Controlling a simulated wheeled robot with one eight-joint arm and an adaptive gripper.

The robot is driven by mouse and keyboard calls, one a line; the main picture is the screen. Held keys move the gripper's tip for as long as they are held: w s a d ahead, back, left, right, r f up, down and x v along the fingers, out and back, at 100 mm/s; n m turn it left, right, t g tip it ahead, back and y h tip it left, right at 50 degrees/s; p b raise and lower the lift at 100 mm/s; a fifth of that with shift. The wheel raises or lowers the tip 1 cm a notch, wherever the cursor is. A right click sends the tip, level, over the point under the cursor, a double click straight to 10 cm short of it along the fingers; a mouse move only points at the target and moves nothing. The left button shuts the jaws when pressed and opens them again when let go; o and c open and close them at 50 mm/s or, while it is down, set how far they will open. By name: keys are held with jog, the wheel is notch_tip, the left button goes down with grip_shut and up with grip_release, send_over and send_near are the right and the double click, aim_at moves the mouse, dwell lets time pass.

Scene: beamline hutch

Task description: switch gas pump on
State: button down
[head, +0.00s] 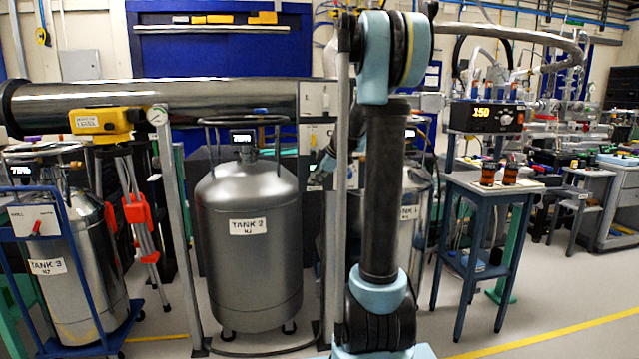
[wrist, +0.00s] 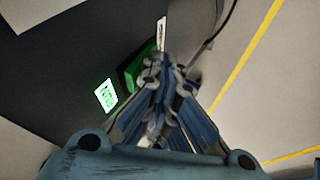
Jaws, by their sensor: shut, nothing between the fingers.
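In the wrist view, my gripper (wrist: 168,66) is shut and empty, its fingertips close together. Just left of the fingertips is a green block (wrist: 138,68) on a dark surface, perhaps a switch of the gas pump; the fingers partly cover it. I cannot tell whether they touch it. Beside the block is a small lit green display (wrist: 106,95) with dark characters too small to read surely. In the head view, the pump cannot be made out clearly, and my arm hides much of the area right of TANK 2 (head: 247,250).
TANK 3 (head: 75,290) stands on a blue cart at the left, next to a tripod (head: 140,225). A small blue table (head: 490,186) at the right carries a controller reading 150 (head: 482,116). Open floor with a yellow line (head: 560,335) lies at the right front.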

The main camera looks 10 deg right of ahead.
jog(key=shift+a+r, duration=0.1)
jog(key=shift+r, duration=0.05)
jog(key=shift+r, duration=0.65)
jog(key=s+d+r, duration=0.4)
jog(key=s+r, duration=0.3)
jog(key=s, duration=0.2)
jog(key=shift+s, duration=0.25)
jog(key=shift+d, duration=0.1)
